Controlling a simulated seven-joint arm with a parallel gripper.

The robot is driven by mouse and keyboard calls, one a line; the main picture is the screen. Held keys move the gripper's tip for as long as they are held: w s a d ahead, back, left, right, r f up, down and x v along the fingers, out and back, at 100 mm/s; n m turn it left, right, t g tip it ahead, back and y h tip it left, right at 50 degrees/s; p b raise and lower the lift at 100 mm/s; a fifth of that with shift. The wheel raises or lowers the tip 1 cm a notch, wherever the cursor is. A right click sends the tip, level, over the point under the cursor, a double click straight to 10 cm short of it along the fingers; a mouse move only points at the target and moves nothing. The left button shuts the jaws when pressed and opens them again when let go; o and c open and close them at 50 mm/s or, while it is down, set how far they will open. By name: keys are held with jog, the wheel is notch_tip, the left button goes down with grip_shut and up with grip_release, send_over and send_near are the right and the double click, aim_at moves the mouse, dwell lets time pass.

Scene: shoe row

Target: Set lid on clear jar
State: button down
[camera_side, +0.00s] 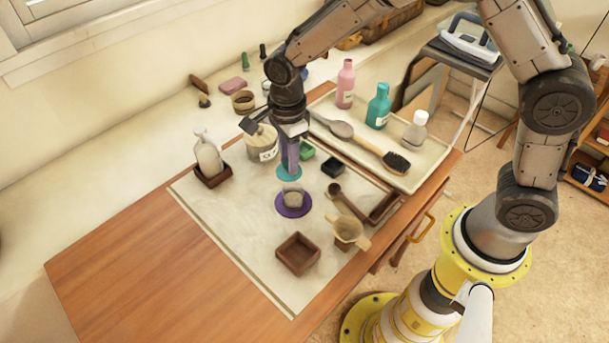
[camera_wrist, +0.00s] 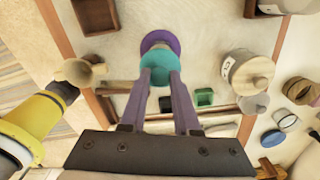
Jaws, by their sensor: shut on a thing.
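My gripper (camera_side: 291,160) points down over the pale mat, its purple fingers shut on a teal round lid (camera_side: 289,173). In the wrist view the lid (camera_wrist: 158,66) sits at the tips of my gripper (camera_wrist: 159,78). A small greyish, see-through jar (camera_side: 292,199) stands on a purple disc (camera_side: 291,209) on the mat. The lid is above and slightly behind the jar in the side view, apart from it. In the wrist view the lid hides the jar, and part of the purple disc (camera_wrist: 160,38) shows beyond it.
A pump bottle (camera_side: 208,157) is left, a beige cup (camera_side: 348,231) and brown box (camera_side: 297,254) in front. A tray (camera_side: 432,148) holds bottles and brushes.

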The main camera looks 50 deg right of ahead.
jog(key=shift+w+d+f, duration=0.15)
jog(key=shift+d+f, duration=0.35)
jog(key=shift+f, duration=2.25)
jog(key=shift+f, duration=1.15)
jog(key=c, duration=0.6)
grip_release()
jog(key=shift+o, duration=0.2)
